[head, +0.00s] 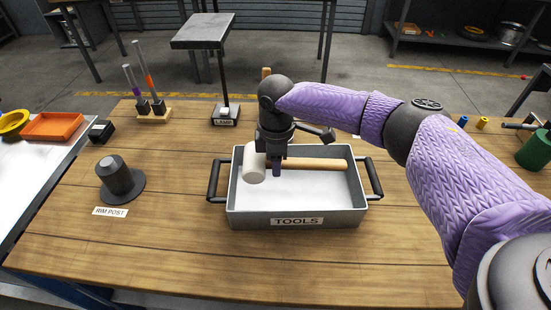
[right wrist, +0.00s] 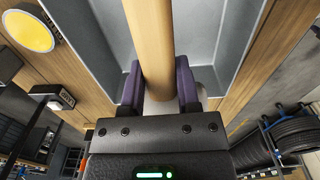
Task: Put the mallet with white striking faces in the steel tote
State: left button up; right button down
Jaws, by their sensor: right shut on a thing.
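The mallet with white striking faces has a pale head (head: 254,163) and a light wooden handle (head: 318,164). My right gripper (head: 277,168) is shut on the handle close to the head, and the handle lies level, pointing right. The mallet is over the opening of the steel tote (head: 297,220), a grey tray with black side handles and a TOOLS label. I cannot tell how far it is above the floor. In the right wrist view the handle (right wrist: 150,40) runs between the two dark purple fingers (right wrist: 160,88). My left gripper is not in view.
A dark rim post (head: 119,182) stands left of the tote. Behind are a small rack of upright tools (head: 153,112) and a labelled black stand (head: 226,115). A green cylinder (head: 535,150) is at far right. The front of the wooden table (head: 180,260) is clear.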

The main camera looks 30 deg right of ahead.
aim_at(276, 193)
notch_tip(276, 193, down, 8)
jog(key=b, duration=0.3)
jog(key=shift+f+b, duration=0.2)
jog(key=shift+b, duration=0.15)
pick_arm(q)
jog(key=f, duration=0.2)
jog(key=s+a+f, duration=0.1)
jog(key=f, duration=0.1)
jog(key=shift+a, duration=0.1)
pick_arm(e)
jog(key=shift+c, duration=1.2)
grip_release()
notch_tip(276, 193, up, 10)
jog(key=p, duration=0.3)
jog(key=shift+p, duration=0.4)
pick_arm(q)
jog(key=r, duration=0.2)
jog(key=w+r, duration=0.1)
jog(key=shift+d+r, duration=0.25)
